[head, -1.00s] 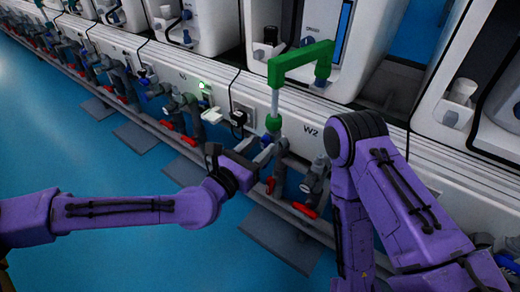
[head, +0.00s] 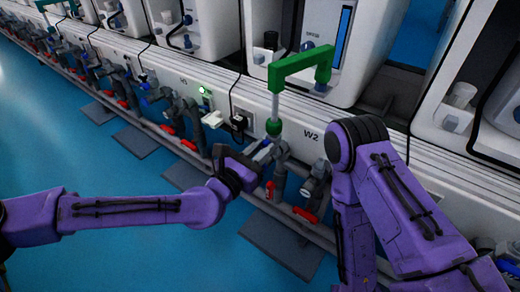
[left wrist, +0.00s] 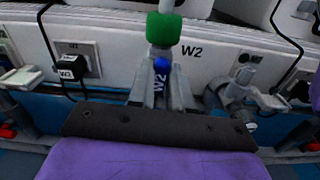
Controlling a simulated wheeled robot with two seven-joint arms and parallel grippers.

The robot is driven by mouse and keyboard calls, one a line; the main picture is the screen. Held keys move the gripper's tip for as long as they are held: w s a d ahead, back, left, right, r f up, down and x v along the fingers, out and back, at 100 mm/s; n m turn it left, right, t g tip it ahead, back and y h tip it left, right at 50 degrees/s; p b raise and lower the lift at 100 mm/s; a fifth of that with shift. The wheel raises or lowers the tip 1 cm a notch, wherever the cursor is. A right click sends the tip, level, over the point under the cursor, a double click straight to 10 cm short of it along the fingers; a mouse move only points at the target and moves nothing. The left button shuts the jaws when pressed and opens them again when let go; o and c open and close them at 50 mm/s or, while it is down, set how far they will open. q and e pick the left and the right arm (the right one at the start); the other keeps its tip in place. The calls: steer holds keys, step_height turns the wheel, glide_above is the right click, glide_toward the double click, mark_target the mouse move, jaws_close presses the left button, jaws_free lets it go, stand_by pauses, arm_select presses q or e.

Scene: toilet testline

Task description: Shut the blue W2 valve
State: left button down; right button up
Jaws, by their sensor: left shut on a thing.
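The blue W2 valve handle (left wrist: 161,66) shows in the left wrist view, below a green pipe fitting (left wrist: 163,29). A white W2 mark is on or just below it. My left gripper (left wrist: 160,88) has one finger on each side of the blue part and is shut on it; the fingers hide much of it. In the head view my left gripper (head: 264,153) is at the pipework under the green fitting (head: 273,127), left of the wall label W2 (head: 310,136). The handle is hard to make out there. My right arm is folded at the right; its gripper does not show.
A green overhead pipe (head: 300,66) rises in front of the white machine. Red handles (head: 305,214) sit low on the pipes on both sides. A socket with a black plug (head: 240,122) is left of the valve. Blue floor at the left is clear.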

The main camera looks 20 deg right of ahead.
arm_select(q)
steer(key=m, duration=0.5)
steer(key=shift+s+d+p, duration=0.1)
steer(key=shift+s+p, duration=0.05)
steer(key=shift+p, duration=0.15)
steer(key=m+p, duration=0.1)
steer(key=m, duration=0.4)
steer(key=shift+s+d, duration=0.1)
steer(key=m+p, duration=0.1)
steer(key=m, duration=0.3)
steer(key=shift+f+m, duration=0.1)
steer(key=shift+m, duration=0.2)
steer(key=shift+f+m+p, duration=0.1)
steer(key=shift+m+p, duration=0.2)
steer(key=shift+m, duration=1)
arm_select(e)
steer(key=shift+w+d+r+m+t+h, duration=0.1)
steer(key=shift+w+r+m+t+h, duration=0.2)
steer(key=shift+r, duration=0.55)
steer(key=shift+w+d+r+m+t+h, duration=0.1)
steer(key=shift+w+r+m+t, duration=0.3)
steer(key=shift+r, duration=0.4)
arm_select(q)
steer(key=c, duration=1)
jaws_free()
steer(key=shift+d, duration=0.1)
steer(key=shift+c, duration=0.2)
steer(key=shift+a, duration=0.2)
